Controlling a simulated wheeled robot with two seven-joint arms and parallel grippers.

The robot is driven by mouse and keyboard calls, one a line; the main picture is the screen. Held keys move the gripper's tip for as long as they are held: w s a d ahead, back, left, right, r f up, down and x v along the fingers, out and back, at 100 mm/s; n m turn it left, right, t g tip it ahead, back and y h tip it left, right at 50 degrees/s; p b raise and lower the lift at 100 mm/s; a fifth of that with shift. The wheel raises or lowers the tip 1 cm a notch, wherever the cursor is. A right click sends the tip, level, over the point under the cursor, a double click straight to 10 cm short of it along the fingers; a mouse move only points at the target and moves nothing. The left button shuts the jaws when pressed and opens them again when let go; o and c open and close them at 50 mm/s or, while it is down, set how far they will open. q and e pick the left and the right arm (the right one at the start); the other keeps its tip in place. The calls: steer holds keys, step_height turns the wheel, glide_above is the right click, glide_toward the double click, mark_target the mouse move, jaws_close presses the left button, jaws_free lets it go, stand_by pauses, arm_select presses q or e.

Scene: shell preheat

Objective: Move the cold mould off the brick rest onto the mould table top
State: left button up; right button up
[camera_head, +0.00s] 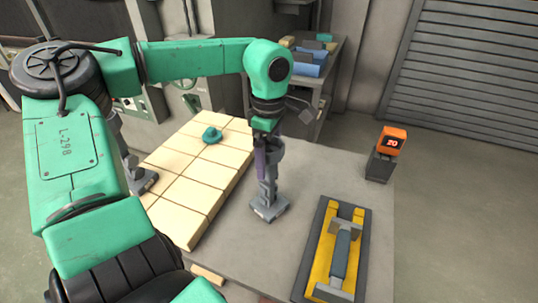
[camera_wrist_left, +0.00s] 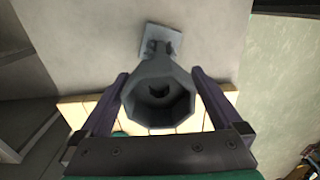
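A grey metal mould (camera_head: 268,188), with a flared octagonal cup and a square foot, is upright over the grey mould table top (camera_head: 316,182), to the right of the brick rest (camera_head: 178,197). My left gripper (camera_head: 262,160) has its purple fingers on both sides of the cup, apparently touching it. In the left wrist view the cup (camera_wrist_left: 158,100) fills the space between the fingers. Its foot (camera_wrist_left: 162,40) looks on or just above the table; I cannot tell which. A similar grey mould (camera_head: 143,182) stands at the brick rest's left, partly hidden by my arm. My right gripper is out of view.
A teal object (camera_head: 212,135) lies on the bricks. A dark tray with yellow supports (camera_head: 318,272) holds a grey piece at the front right. An orange display (camera_head: 391,140) stands at the table's right corner. Bare table lies between the tray and the display.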

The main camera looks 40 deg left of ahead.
arm_select(q)
steer(key=shift+r, duration=0.1)
step_height(320, 180, up, 12)
steer(key=b, duration=0.1)
stand_by(0.7)
